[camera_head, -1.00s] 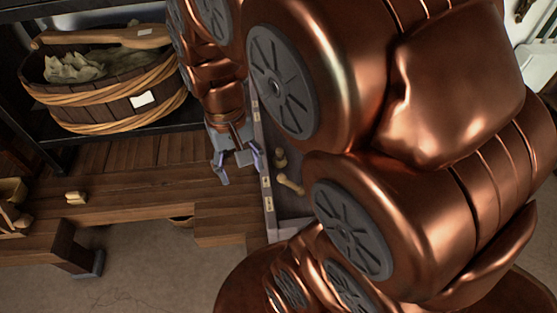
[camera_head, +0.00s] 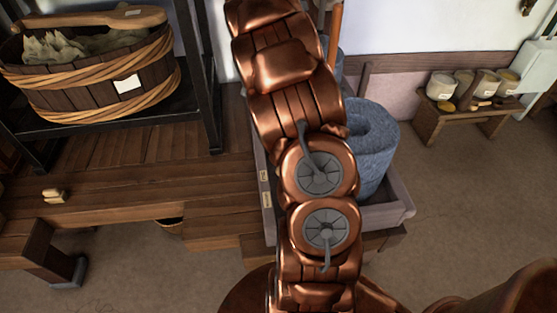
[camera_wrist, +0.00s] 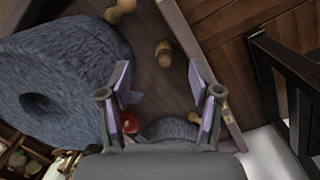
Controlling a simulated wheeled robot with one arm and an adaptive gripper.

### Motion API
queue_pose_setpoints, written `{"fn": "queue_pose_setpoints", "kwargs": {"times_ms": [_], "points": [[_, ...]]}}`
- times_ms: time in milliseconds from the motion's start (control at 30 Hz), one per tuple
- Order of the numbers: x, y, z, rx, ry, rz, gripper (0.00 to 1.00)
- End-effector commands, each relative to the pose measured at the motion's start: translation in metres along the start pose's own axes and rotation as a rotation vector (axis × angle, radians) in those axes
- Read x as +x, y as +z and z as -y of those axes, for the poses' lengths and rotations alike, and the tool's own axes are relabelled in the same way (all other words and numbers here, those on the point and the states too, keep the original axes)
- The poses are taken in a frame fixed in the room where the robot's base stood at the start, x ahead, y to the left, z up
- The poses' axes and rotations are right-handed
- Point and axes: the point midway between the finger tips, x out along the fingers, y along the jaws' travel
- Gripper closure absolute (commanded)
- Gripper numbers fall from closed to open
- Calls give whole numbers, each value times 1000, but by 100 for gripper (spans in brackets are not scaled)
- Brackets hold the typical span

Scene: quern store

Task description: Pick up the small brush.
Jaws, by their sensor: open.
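I cannot clearly make out the small brush. Two small wooden pieces lie in the tray in the wrist view: a rounded one (camera_wrist: 118,10) at the top and a peg-like one (camera_wrist: 165,54) above the fingertips; either might be a brush handle, but no bristles show. My gripper (camera_wrist: 160,82) is open with nothing between its fingers, over the tray (camera_wrist: 182,28). The peg-like piece lies beyond the fingertips, apart from them. In the head view my arm hides the gripper and much of the tray (camera_head: 398,210).
A blue-grey quern stone (camera_head: 375,150) stands in the tray; it fills the left of the wrist view (camera_wrist: 85,60). A red round thing (camera_wrist: 130,122) shows by the left finger. A shelf holds a wooden tub (camera_head: 95,85). A low bench (camera_head: 450,128) with jars stands right, beyond open floor.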

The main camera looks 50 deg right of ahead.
Motion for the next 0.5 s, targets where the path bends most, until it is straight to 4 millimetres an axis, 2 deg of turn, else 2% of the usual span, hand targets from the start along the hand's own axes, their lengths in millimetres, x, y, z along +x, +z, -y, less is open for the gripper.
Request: {"fn": "queue_pose_setpoints", "kwargs": {"times_ms": [33, 200, 300, 500], "points": [[25, -18, 0, 33, -8, 9, 37], [72, -64, 0, 126, -41, 29, 37], [96, -84, -1, 169, -59, 45, 37], [120, -104, -2, 216, -83, 62, 37]]}}
